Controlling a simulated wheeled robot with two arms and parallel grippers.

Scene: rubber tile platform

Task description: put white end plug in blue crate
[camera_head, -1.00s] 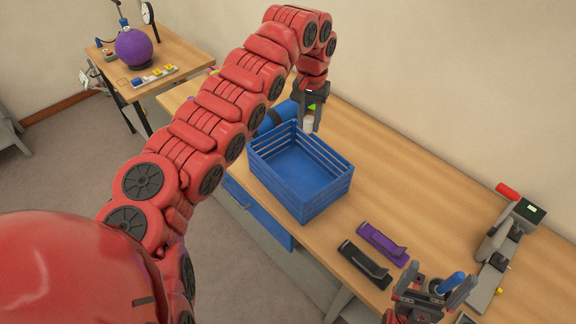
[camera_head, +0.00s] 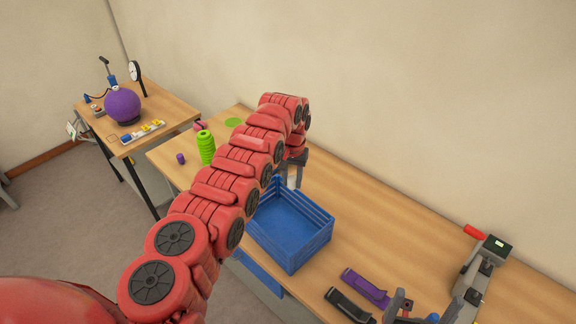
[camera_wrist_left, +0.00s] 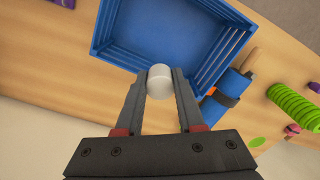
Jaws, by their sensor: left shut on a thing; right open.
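The white end plug (camera_wrist_left: 160,75) is held between the fingertips of my left gripper (camera_wrist_left: 160,82), which is shut on it. In the head view, the left gripper (camera_head: 292,180) points down by the back edge of the blue crate (camera_head: 290,255), with the plug small and pale between its fingers. In the left wrist view, the plug overlaps the rim of the crate (camera_wrist_left: 165,35); I cannot tell whether it is over the opening. The crate looks empty. My right gripper (camera_head: 415,308) is open and empty at the bottom edge of the head view, partly cut off.
A blue roll with an orange band (camera_wrist_left: 223,98) lies beside the crate. A green ribbed object (camera_head: 206,147) and a small purple piece (camera_head: 180,158) stand at the left. Purple (camera_head: 365,287) and black (camera_head: 349,304) holders and a grey device (camera_head: 475,280) are at the right.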

